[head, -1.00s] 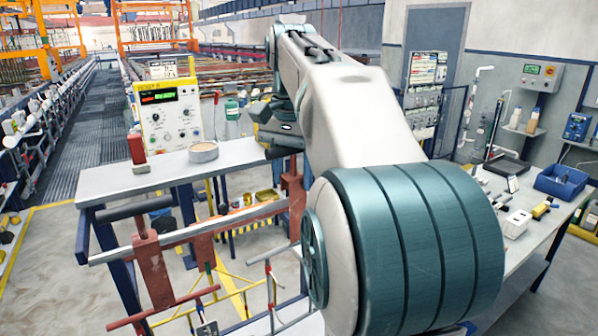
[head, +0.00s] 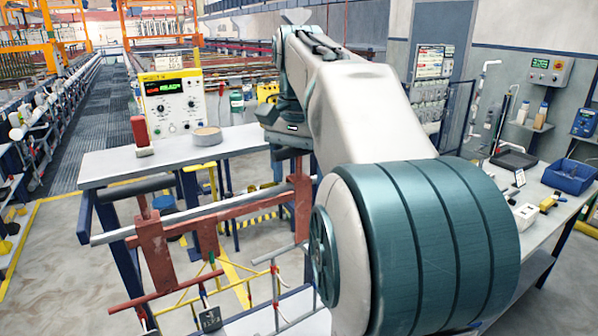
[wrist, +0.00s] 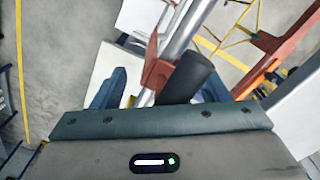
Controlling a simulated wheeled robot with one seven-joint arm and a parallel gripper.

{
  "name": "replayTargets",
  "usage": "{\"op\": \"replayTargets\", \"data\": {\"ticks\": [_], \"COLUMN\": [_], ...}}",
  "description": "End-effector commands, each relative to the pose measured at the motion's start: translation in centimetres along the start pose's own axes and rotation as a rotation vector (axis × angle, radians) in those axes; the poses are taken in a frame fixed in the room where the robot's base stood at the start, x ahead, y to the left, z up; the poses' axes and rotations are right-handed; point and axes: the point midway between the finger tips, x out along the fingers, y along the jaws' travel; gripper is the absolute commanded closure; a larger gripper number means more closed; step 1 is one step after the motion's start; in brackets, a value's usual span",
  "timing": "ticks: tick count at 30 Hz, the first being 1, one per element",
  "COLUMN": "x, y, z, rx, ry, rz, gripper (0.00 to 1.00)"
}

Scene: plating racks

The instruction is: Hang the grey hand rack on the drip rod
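The grey drip rod (head: 115,234) runs along the front of the bench on red upright pieces, one of them (head: 154,252) at the left. A thin rack with a grey crossbar (head: 281,252) and stalks shows below the rod's right part. I take it for the grey hand rack; my arm hides some of it. My gripper (head: 287,150) is above the rod's right end, partly hidden by my arm. In the wrist view a black cylindrical grip (wrist: 187,78) lies right at my gripper's palm, beside a silver rod (wrist: 183,28) and a red piece (wrist: 156,70). My fingers do not show.
A red crossbar (head: 170,289) hangs low at the left. A side table with a blue bin (head: 568,178) stands right.

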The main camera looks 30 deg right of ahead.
Motion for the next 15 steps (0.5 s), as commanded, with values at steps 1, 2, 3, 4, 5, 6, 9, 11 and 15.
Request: {"op": "replayTargets", "data": {"ticks": [1,2,3,4,5,6,9,11,15], "x": [0.0,0.0,0.0,0.0,0.0,0.1,0.0,-0.4,-1.9], "y": [0.0,0.0,0.0,0.0,0.0,0.0,0.0,0.0,-0.1], "z": [0.0,0.0,0.0,0.0,0.0,0.0,0.0,-0.1,-0.1], "rx": [0.000,0.000,0.000,0.000,0.000,0.000,0.000,0.000,0.000], "ry": [0.000,0.000,-0.001,-0.001,-0.001,-0.002,-0.002,-0.001,0.001], "rz": [0.000,0.000,0.000,0.000,0.001,0.002,0.002,0.001,0.000], "gripper": [0.32,0.32,0.32,0.32,0.32,0.32,0.32,0.32,0.32]}}
